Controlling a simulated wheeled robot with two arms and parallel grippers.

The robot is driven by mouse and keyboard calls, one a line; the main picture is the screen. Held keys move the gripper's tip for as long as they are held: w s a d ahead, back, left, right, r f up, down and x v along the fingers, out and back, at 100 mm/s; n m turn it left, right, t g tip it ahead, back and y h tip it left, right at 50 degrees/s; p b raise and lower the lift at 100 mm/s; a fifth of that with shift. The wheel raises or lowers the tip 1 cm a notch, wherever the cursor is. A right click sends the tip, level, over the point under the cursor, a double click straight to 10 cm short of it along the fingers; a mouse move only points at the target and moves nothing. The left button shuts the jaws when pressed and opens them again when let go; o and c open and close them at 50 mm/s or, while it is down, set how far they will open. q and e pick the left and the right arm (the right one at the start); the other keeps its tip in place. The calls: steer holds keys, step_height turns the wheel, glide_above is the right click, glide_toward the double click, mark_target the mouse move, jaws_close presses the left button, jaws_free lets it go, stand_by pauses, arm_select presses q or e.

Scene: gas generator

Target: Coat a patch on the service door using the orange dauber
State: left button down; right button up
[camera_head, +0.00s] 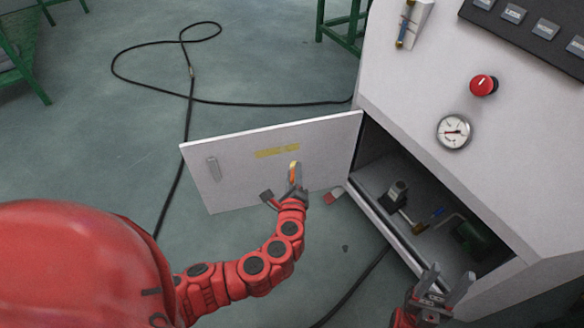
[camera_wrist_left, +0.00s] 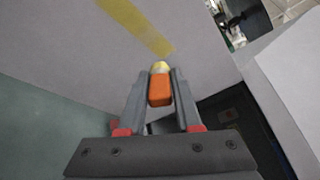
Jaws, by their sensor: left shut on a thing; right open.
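The service door (camera_head: 235,170) is a light grey panel swung open from the cabinet, with a handle on its left part. A yellow patch (camera_head: 277,152) is on its face; it also shows in the left wrist view (camera_wrist_left: 136,25). My left gripper (camera_head: 296,182) is shut on the orange dauber (camera_wrist_left: 159,92), close in front of the door. The dauber's pale yellow tip (camera_wrist_left: 160,67) points toward the door, just below the patch's right end. I cannot tell whether the tip touches the door. My right gripper (camera_head: 445,287) is open and empty by the cabinet's lower edge.
The cabinet (camera_head: 400,100) stands at the right with a red knob (camera_head: 483,85) and a gauge (camera_head: 453,131). Its open bay holds a valve-like part (camera_head: 397,194) and a green part (camera_head: 471,235). A black cable (camera_head: 190,90) lies on the floor. A small red-and-white object (camera_head: 334,195) is near the door's lower edge.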

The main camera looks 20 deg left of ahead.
arm_select(q)
steer(key=shift+s+d+f+b, duration=0.1)
steer(key=shift+s+d+b, duration=0.1)
steer(key=shift+s+d, duration=0.3)
steer(key=shift+s+d+b, duration=0.2)
steer(key=shift+s+d, duration=0.05)
steer(key=shift+s, duration=0.3)
steer(key=shift+s+d, duration=0.1)
steer(key=shift+s, duration=0.1)
steer(key=shift+w, duration=0.1)
steer(key=shift+w+a, duration=0.2)
steer(key=w+a, duration=0.1)
steer(key=w, duration=0.1)
steer(key=w+a+p, duration=0.1)
steer(key=w+a, duration=0.1)
steer(key=shift+w+a, duration=0.25)
steer(key=shift+w, duration=0.05)
steer(key=shift+w+a, duration=0.25)
steer(key=shift+w, duration=0.15)
